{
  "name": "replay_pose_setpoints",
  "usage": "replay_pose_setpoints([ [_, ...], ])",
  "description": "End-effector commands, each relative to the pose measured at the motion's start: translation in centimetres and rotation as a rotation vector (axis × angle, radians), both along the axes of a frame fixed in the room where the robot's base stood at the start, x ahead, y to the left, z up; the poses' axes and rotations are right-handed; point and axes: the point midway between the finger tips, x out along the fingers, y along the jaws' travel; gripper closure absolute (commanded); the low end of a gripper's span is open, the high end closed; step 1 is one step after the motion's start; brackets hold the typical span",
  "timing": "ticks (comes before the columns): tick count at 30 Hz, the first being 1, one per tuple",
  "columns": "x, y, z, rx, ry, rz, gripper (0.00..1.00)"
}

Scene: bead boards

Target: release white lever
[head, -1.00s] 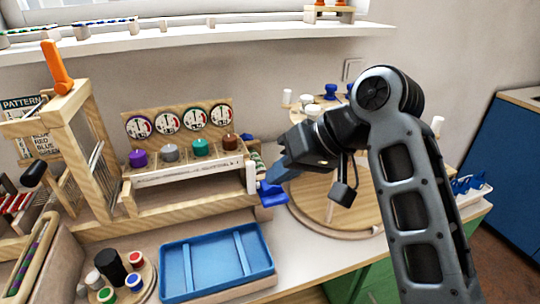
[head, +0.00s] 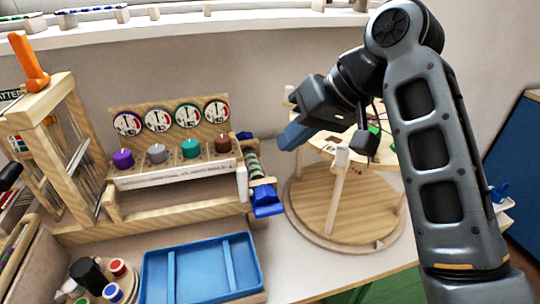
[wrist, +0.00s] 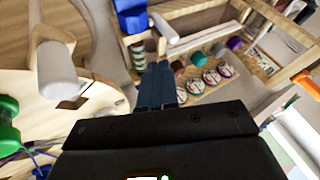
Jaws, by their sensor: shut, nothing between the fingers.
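The white lever (head: 241,183) stands upright at the right end of the wooden dial box, beside a blue chute-like piece (head: 266,202). In the wrist view the white lever (wrist: 164,27) shows beyond the fingertips, next to the blue piece (wrist: 130,16). My gripper (head: 288,140) has blue fingers and is shut and empty. It is above and to the right of the lever, apart from it. In the wrist view my gripper (wrist: 158,70) points toward the box's end, with clear space before the lever.
The dial box has several gauges and coloured knobs (head: 190,148). A round wooden stand (head: 310,205) with a white-topped post (head: 340,157) is under and right of my gripper. A blue tray (head: 200,268) lies in front. A wooden frame with an orange handle (head: 28,62) stands left.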

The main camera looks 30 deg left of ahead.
Motion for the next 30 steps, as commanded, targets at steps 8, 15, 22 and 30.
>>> replay_pose_setpoints([
  [8, -0.5, 2.3, -3.2, -0.003, 0.004, 0.001, 1.00],
  [15, -1.0, 4.6, -6.2, -0.003, 0.002, 0.000, 1.00],
  [22, -1.1, 5.7, -7.7, 0.000, 0.001, -0.001, 1.00],
  [30, -1.1, 5.8, -7.8, 0.000, 0.000, 0.000, 1.00],
])
